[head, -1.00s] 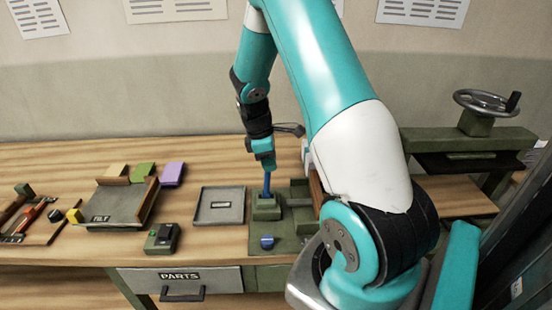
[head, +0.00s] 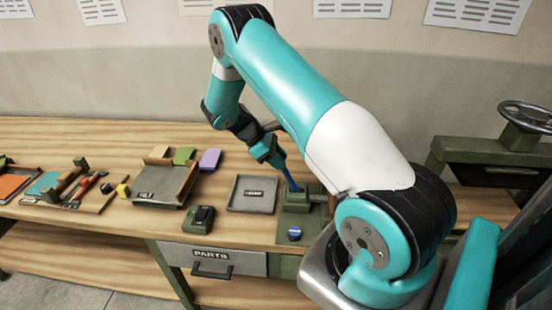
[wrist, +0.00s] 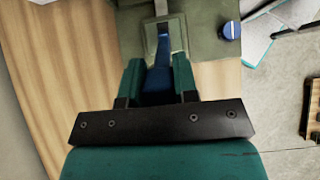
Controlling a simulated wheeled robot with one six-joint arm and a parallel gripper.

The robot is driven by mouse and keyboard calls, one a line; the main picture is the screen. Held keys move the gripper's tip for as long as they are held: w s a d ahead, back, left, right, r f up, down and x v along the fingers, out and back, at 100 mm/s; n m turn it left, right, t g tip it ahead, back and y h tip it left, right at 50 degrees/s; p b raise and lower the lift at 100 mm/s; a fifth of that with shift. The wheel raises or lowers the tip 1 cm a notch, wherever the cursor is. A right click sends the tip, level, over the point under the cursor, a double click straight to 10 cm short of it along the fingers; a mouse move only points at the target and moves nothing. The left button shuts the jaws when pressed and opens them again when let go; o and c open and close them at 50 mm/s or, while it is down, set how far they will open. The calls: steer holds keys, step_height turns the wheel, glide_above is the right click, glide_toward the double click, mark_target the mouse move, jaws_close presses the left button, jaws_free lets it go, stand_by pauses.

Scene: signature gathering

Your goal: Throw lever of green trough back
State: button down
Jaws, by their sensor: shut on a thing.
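My gripper (head: 275,160) is shut on the upper part of a blue lever (head: 289,178). The lever leans up and to the left out of a green block (head: 297,203) on a green base plate. In the wrist view the lever (wrist: 163,55) runs between my two green fingers (wrist: 158,82) into a slot in the green block (wrist: 178,27). A round blue knob (head: 294,233) sits on the plate in front of the block, and it also shows in the wrist view (wrist: 230,31).
A shallow grey tray (head: 236,207) lies just left of the green base. A small dark green box (head: 199,219), a larger tray (head: 150,197) and coloured blocks stand further left. A green press with a handwheel (head: 527,115) is at the right.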

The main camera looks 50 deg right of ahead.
steer(key=c, duration=0.9)
jaws_free()
steer(key=shift+w, duration=0.1)
steer(key=shift+a, duration=0.1)
steer(key=p+v, duration=0.6)
steer(key=v, duration=1.1)
steer(key=shift+r, duration=0.2)
steer(key=shift+w, duration=0.1)
